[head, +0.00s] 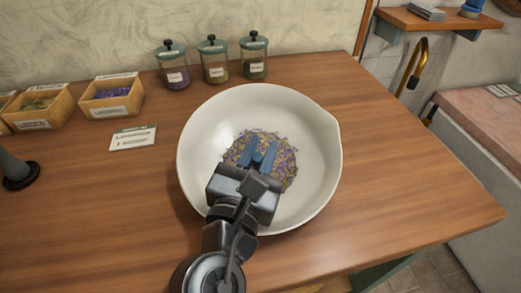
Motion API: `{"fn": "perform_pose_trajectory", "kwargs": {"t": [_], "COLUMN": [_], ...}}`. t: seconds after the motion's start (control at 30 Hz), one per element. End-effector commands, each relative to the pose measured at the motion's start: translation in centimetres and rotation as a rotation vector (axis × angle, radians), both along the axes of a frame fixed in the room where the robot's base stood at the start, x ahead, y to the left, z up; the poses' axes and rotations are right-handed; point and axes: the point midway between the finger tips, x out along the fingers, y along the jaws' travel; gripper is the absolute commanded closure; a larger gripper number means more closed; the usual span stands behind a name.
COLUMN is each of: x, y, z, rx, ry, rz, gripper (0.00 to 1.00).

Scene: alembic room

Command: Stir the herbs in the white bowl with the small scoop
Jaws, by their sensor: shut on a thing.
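The large white bowl (318,150) stands upright on the wooden table, with a pouring lip at its right side. A loose patch of purple and yellow-brown herbs (284,165) lies on its bottom. My gripper (258,152) reaches into the bowl from the front, its blue fingers over the herbs. It is shut on the small scoop, which the fingers and gripper body hide. Whether the scoop touches the herbs cannot be seen. The gripper also hides the front part of the herbs and some of the near bowl wall.
Three lidded glass jars (213,62) stand behind the bowl. A dark round-based object (17,172) stands at the left edge. The table right of the bowl is clear.

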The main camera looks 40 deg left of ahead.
Motion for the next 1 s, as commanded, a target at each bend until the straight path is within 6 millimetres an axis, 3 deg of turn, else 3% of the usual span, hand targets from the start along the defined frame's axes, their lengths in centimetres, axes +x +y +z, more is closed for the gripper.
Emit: {"fn": "perform_pose_trajectory", "kwargs": {"t": [0.03, 0.4, 0.43, 0.73, 0.9, 1.0], "x": [0.01, -0.01, -0.01, 0.00, -0.01, -0.02], "y": [-0.14, -0.19, -0.20, -0.10, -0.06, -0.04], "z": [-1.87, -2.02, -2.03, -1.55, -1.33, -1.27], "rx": [-0.019, -0.021, -0.021, -0.018, -0.016, -0.015], "ry": [0.024, 0.027, 0.027, 0.020, 0.017, 0.016], "rz": [-0.002, -0.004, -0.004, -0.003, -0.001, -0.001], "gripper": [1.00, 1.00, 0.77, 0.49, 0.48, 0.39]}}
